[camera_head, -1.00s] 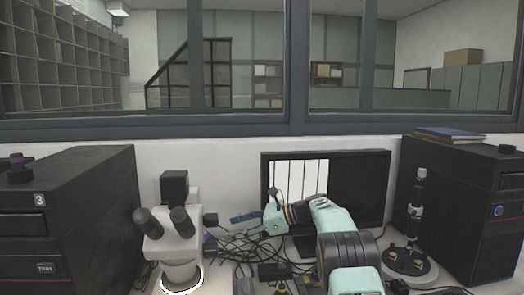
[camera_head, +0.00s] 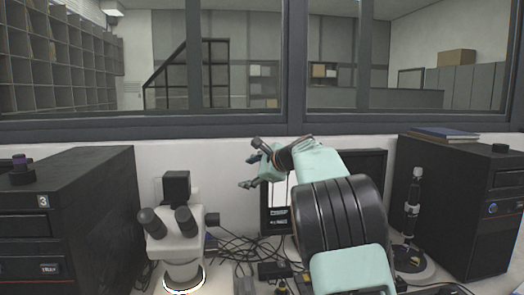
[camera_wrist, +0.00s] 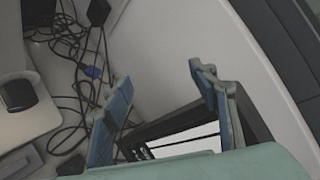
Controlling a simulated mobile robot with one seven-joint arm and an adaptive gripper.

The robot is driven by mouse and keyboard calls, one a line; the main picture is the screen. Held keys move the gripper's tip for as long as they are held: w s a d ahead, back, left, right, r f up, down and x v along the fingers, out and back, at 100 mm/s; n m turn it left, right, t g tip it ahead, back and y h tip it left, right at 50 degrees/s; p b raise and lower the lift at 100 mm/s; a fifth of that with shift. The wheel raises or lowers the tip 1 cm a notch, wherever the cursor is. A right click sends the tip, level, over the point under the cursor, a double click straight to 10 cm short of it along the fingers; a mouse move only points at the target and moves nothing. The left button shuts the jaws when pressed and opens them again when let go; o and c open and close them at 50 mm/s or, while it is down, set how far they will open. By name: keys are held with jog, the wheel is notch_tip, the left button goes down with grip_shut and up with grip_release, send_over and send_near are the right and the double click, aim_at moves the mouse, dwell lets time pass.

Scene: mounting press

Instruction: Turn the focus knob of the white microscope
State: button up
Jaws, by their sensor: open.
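The white microscope (camera_head: 183,245) stands at the lower left of the head view, with two black eyepieces and a lit ring at its base. A black focus knob (camera_head: 212,219) sticks out from its right side. In the wrist view, part of a white body with a black knob (camera_wrist: 18,94) shows at the left edge. My gripper (camera_head: 249,172) is open and empty, to the right of and above the knob, clear of it. Its two blue fingers are spread apart in the wrist view (camera_wrist: 160,78).
A black monitor (camera_head: 372,165) stands behind my arm, partly hidden by it. Loose cables (camera_head: 235,248) lie between microscope and monitor. Black cabinets stand at left (camera_head: 80,215) and right (camera_head: 460,205). A dark upright instrument (camera_head: 412,210) stands at the right.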

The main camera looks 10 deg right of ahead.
jog(key=s+d+r+t+h, duration=0.1)
jog(key=d+r+t+h, duration=0.1)
jog(key=d+r, duration=0.2)
notch_tip(320, 180, up, 4)
jog(key=shift+s+d+f, duration=0.1)
jog(key=shift+s+d, duration=0.15)
dwell(0.9)
